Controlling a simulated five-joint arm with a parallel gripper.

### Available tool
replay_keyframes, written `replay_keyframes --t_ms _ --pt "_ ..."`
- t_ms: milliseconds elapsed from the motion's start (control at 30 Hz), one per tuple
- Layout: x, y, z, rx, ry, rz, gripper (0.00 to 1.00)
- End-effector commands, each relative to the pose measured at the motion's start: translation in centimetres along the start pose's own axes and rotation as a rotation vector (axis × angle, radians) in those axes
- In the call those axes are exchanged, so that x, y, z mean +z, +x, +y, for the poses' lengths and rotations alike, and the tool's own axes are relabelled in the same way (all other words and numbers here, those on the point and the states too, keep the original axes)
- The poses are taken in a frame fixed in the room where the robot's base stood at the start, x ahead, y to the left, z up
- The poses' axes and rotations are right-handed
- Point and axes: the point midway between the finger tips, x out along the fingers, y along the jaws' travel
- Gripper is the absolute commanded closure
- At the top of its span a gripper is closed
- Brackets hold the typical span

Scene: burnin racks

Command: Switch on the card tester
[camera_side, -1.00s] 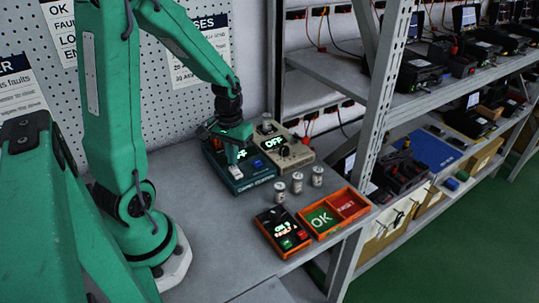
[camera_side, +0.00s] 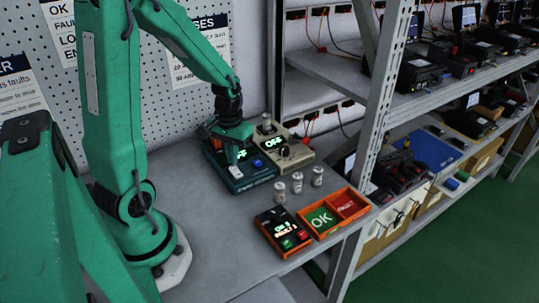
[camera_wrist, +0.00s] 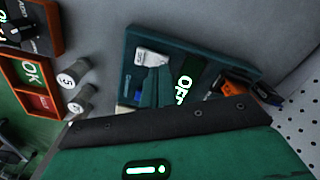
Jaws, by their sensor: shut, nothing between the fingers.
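A teal box (camera_side: 263,176) with a lit display stands on the bench under my gripper (camera_side: 236,148). Its label is too small to read, so I cannot be sure it is the card tester. In the wrist view the teal box (camera_wrist: 130,80) shows a green OFF display, a white piece (camera_wrist: 153,57) and a blue part. A beige box (camera_side: 296,154) beside it also reads OFF and has a dark knob. My gripper is shut and empty, low over the teal box. Its fingertips are hard to make out, and I cannot tell whether they touch the box.
Small metal cylinders (camera_side: 297,184) stand in front of the boxes. An orange tray (camera_side: 344,222) has a green OK half and a red half. A dark box (camera_side: 282,229) with a lit display stands to its left. A shelf post (camera_side: 377,110) rises at right.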

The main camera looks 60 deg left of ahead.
Motion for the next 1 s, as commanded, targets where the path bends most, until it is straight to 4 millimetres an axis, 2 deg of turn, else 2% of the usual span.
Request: replay_keyframes --t_ms 1000 --pt "0.0 0.78 0.0 0.0 0.0 -0.001 1.0"
